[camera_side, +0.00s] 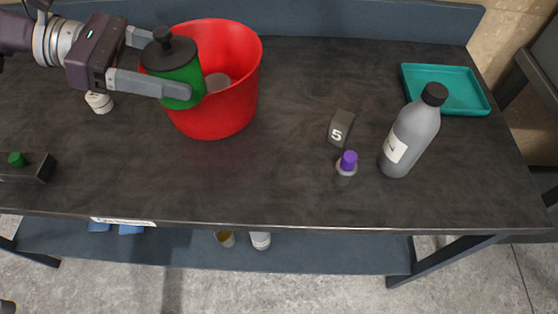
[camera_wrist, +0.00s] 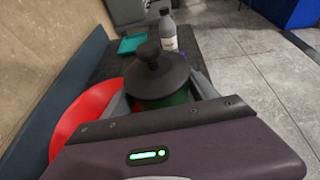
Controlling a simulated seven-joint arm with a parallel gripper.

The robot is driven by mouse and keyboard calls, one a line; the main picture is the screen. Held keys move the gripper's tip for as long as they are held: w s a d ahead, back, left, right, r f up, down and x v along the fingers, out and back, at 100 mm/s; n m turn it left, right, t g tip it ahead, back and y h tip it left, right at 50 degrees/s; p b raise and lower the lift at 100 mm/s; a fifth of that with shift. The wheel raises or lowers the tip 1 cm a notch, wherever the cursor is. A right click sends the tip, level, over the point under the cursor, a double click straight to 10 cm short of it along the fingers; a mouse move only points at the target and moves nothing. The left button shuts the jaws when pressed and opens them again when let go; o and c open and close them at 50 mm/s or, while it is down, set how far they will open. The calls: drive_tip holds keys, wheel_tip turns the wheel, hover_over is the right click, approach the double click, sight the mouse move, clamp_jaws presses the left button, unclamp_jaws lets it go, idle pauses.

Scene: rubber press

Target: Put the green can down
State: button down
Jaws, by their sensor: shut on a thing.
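My gripper (camera_side: 158,64) is shut on the green can (camera_side: 182,76), a green body with a dark lid and knob. In the side view the can overlaps the left part of the red bucket (camera_side: 226,112). It is upright and held above the table (camera_side: 270,170); I cannot tell whether it is over the bucket's opening or in front of it. In the wrist view the can (camera_wrist: 177,98) sits between the fingers, its dark lid hiding most of the body. The red bucket (camera_wrist: 75,115) shows to its left there.
A grey bottle (camera_side: 408,135) with a black cap, a small purple-capped bottle (camera_side: 346,166) and a marker block numbered 5 (camera_side: 341,127) stand on the right. A teal tray (camera_side: 478,102) lies at the back right. A black box (camera_side: 38,170) is at left. The front middle is clear.

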drive_tip(key=s+d+r+n+t+y, duration=0.1)
drive_tip(key=d+r+n+t, duration=0.1)
drive_tip(key=d+r, duration=0.45)
drive_tip(key=s+d+r+n+t, duration=0.15)
drive_tip(key=d+r, duration=0.25)
drive_tip(key=d, duration=0.5)
drive_tip(key=shift+t, duration=0.35)
wheel_tip(320, 180, down, 28)
drive_tip(key=shift+f, duration=0.1)
drive_tip(key=shift+c, duration=1.2)
unclamp_jaws()
